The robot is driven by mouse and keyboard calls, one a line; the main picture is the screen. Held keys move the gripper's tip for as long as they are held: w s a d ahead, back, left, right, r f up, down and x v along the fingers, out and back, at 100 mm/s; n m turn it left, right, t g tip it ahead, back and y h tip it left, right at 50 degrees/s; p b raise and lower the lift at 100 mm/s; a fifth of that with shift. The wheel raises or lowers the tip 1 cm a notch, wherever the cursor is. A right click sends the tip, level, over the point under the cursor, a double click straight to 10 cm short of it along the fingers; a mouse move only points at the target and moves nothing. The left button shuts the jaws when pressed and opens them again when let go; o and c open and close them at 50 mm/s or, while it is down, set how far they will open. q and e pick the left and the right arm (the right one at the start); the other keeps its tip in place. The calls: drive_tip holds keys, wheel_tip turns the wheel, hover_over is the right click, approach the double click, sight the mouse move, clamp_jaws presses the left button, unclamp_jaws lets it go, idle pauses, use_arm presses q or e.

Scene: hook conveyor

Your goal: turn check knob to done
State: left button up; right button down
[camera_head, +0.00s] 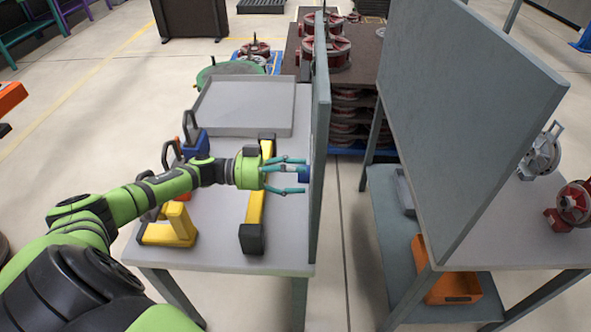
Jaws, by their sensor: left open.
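The check knob (303,174) shows as a small blue block on the left face of the upright grey panel (321,120). My left gripper (296,176) points right at the panel. Its teal fingers are open, one above and one below the blue knob, with the tips close to it. I cannot tell whether the fingers touch the knob. The knob's setting and any marking on the panel are hidden by the edge-on angle. My right gripper is not in view.
The grey table (285,240) under my left arm holds a grey tray (245,107), a yellow bar tool (255,215), a yellow block-shaped tool (170,228) and blue tools (194,138). A second panel (460,100) stands to the right, beyond a floor gap.

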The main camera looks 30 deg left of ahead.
use_arm(q)
drive_tip(key=c, duration=1.1)
drive_tip(key=shift+c, duration=0.2)
drive_tip(key=shift+m+b, duration=0.3)
drive_tip(key=shift+f+m+b, duration=0.1)
drive_tip(key=shift+m+b, duration=7.1)
drive_tip(key=shift+m, duration=2.9)
